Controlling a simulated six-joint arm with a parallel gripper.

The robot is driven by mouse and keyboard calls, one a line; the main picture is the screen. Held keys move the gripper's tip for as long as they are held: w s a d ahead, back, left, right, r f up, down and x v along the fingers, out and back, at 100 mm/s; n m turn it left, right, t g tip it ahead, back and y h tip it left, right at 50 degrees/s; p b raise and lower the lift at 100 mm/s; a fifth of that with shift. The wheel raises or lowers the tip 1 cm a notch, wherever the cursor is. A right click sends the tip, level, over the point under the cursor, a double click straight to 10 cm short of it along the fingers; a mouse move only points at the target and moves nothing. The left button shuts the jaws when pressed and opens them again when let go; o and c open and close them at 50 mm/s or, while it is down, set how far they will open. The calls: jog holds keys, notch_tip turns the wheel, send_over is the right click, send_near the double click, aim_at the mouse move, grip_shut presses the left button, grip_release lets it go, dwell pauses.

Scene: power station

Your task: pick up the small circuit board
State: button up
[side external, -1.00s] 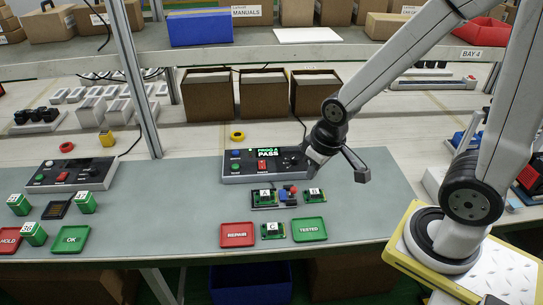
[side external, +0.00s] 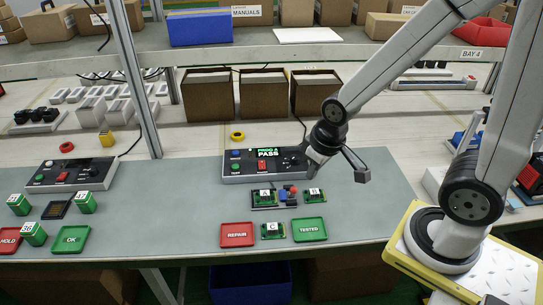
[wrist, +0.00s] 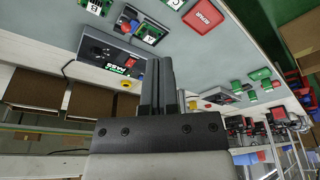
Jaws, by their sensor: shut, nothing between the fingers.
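Three small green circuit boards with white letter labels are on the bench. Board C (side external: 273,231) lies between the red and green trays. In the wrist view, board A (wrist: 150,36) shows at the top centre, board B (wrist: 98,7) is cut by the top edge, and board C (wrist: 175,3) barely shows. My gripper (wrist: 158,62) is shut and empty, apart from the boards.
The programmer box (side external: 250,167) reads PROG A PASS and stands behind the boards, close to my wrist. A red REPAIR tray (side external: 237,235) and a green TESTED tray (side external: 309,230) are in front. Grey mat (side external: 370,210) is clear to the right. A shelf post (side external: 135,80) stands left.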

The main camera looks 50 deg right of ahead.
jog(key=o, duration=0.8)
jog(key=shift+w, duration=0.1)
jog(key=n+g, duration=0.2)
jog(key=n, duration=0.7)
send_over(266, 193)
jog(key=f, duration=1.4)
jog(key=shift+s+a+f, duration=0.15)
jog(key=shift+s+f, duration=0.05)
jog(key=shift+w+f+g, duration=0.3)
jog(key=shift+f, duration=0.25)
jog(key=shift+f, duration=0.1)
jog(key=shift+f, duration=1.2)
